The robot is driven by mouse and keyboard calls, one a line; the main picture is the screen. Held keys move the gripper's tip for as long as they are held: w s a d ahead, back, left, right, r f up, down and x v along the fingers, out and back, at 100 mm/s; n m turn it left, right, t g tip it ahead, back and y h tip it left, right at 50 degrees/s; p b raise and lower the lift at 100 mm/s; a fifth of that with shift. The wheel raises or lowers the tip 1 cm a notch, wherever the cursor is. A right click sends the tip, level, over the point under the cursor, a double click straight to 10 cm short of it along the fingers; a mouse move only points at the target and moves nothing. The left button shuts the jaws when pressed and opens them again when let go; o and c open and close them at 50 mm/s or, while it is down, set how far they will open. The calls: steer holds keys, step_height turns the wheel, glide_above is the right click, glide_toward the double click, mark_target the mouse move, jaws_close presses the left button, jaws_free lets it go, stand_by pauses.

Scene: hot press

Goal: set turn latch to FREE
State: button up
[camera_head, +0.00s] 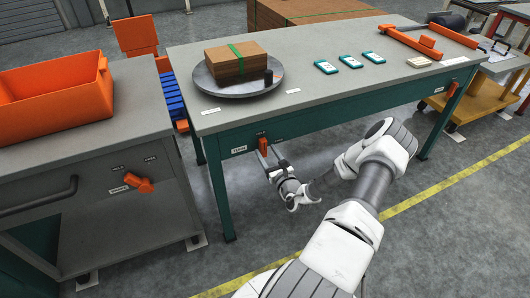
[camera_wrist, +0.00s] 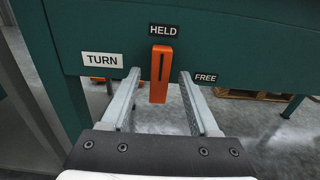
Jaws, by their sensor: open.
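The turn latch is an orange lever (camera_wrist: 161,75) on the green front edge of the table, and it hangs straight down under the HELD label (camera_wrist: 163,30). A TURN label (camera_wrist: 102,60) is at its left and a FREE label (camera_wrist: 205,78) at its lower right. In the head view the lever (camera_head: 263,146) shows just beyond my gripper. My gripper (camera_wrist: 159,82) is open, with one finger on each side of the lever and visible gaps between. In the head view my gripper (camera_head: 275,160) points at the table front.
On the grey table (camera_head: 320,80) is a round turntable (camera_head: 215,88) with a stacked brown block (camera_head: 237,62). Several teal cards (camera_head: 350,62) lie to the right. Another orange latch (camera_head: 138,183) is on the left cabinet, and one (camera_head: 451,89) at the table's right end.

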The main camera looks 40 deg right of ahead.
steer(key=shift+x, duration=1.05)
jaws_close()
